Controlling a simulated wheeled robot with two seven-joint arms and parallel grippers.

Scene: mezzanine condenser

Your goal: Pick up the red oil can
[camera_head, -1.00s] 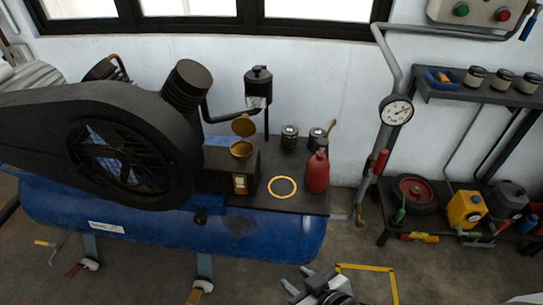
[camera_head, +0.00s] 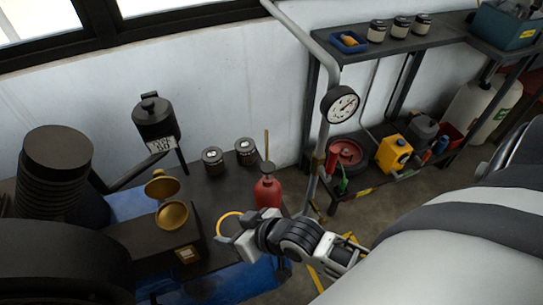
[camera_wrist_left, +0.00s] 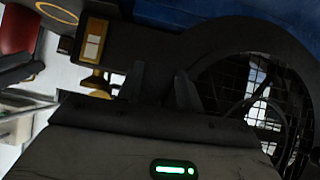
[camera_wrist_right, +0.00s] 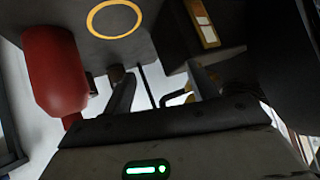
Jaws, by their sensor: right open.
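The red oil can (camera_head: 267,193) stands upright on the dark shelf (camera_head: 212,187) beside the compressor. It also shows at the left of the right wrist view (camera_wrist_right: 55,75) and, cut off, in the top left corner of the left wrist view (camera_wrist_left: 18,28). My right gripper (camera_head: 237,243) is open and empty, in front of the can, near the yellow ring mark (camera_wrist_right: 114,19); the can is outside its fingers (camera_wrist_right: 163,88). The gripper hides part of the ring in the head view. My left gripper (camera_wrist_left: 160,85) shows only in its wrist view, with fingers apart and empty.
Two small dark jars (camera_head: 213,160) stand behind the can. A rack (camera_head: 443,46) stands farther right.

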